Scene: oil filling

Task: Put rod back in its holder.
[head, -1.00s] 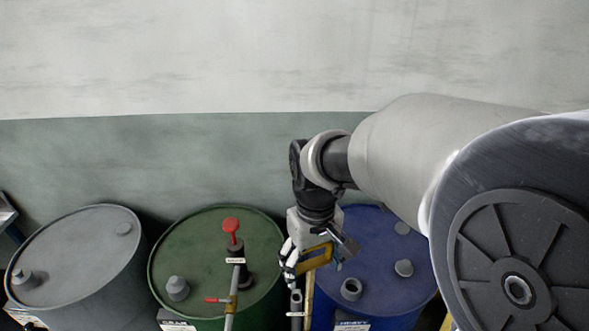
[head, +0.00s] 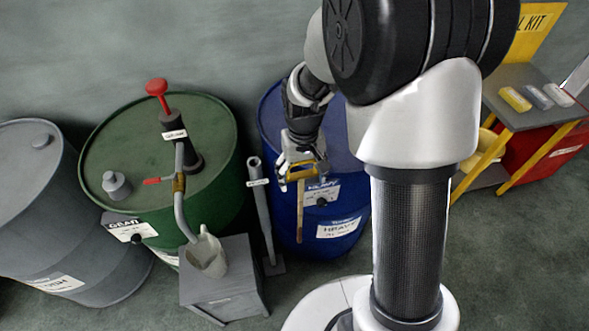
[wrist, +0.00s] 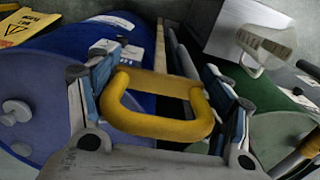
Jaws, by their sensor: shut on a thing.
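My gripper (head: 302,165) is shut on the yellow handle of the rod. The rod (head: 300,212), a thin wooden-coloured stick, hangs about upright in front of the blue drum in the head view. In the wrist view the yellow handle (wrist: 160,128) lies between the fingers, and the stick (wrist: 161,48) runs away from it. The holder (head: 262,210) is a slim grey labelled tube with an open top, standing on a floor plate between the green and blue drums. The rod is outside it, to its right in the head view.
The blue drum (head: 275,135) stands close behind the rod. The green drum (head: 100,165) carries a red-handled pump (head: 180,155). A pale jug (head: 208,257) stands on a grey box (head: 225,292) left of the holder. A shelf (head: 520,110) is at right.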

